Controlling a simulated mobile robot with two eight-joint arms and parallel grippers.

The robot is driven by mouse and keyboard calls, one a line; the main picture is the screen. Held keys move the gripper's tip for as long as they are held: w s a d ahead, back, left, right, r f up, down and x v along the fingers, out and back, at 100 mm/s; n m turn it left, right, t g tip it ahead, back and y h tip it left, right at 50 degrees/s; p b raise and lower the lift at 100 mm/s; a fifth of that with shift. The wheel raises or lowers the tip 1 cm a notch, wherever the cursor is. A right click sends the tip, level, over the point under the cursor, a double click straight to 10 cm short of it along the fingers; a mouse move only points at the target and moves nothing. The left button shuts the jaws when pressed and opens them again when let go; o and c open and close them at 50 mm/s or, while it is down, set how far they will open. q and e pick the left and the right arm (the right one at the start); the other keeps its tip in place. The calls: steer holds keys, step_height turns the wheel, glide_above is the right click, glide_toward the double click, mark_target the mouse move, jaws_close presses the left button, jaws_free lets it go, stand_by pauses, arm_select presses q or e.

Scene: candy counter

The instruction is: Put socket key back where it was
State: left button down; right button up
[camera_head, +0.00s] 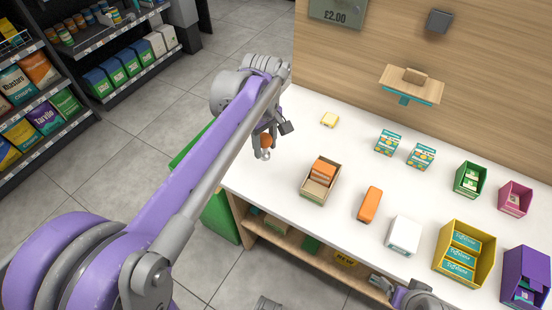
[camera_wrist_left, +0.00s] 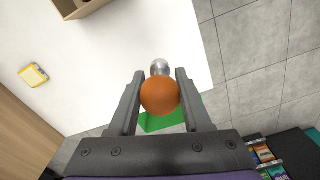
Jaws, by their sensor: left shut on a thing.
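The socket key has a round orange handle (camera_head: 266,140) and a silver end. My left gripper (camera_head: 268,148) is shut on the orange handle, above the white counter's left end. In the left wrist view, the orange handle (camera_wrist_left: 160,96) sits between the two dark fingers, with the silver end (camera_wrist_left: 160,67) pointing away beyond it. My right gripper (camera_head: 382,285) shows only in part at the bottom edge of the head view, and its fingers are too small to judge.
An open cardboard box (camera_head: 308,187) with orange bars stands right of my left gripper. An orange bar (camera_head: 370,204), a white box (camera_head: 403,235) and a small yellow item (camera_head: 329,120) lie on the counter (camera_head: 290,150). Colored bins stand at right. A small wooden shelf (camera_head: 425,88) is on the wall.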

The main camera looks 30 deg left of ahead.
mark_target(265, 154)
arm_select(q)
steer(key=f, duration=0.5)
steer(key=shift+s+f+b, duration=0.15)
steer(key=shift+s+b, duration=0.05)
steer(key=shift+b, duration=0.15)
steer(key=shift+f, duration=2.3)
steer(key=shift+c, duration=1.8)
jaws_free()
steer(key=shift+w, duration=0.1)
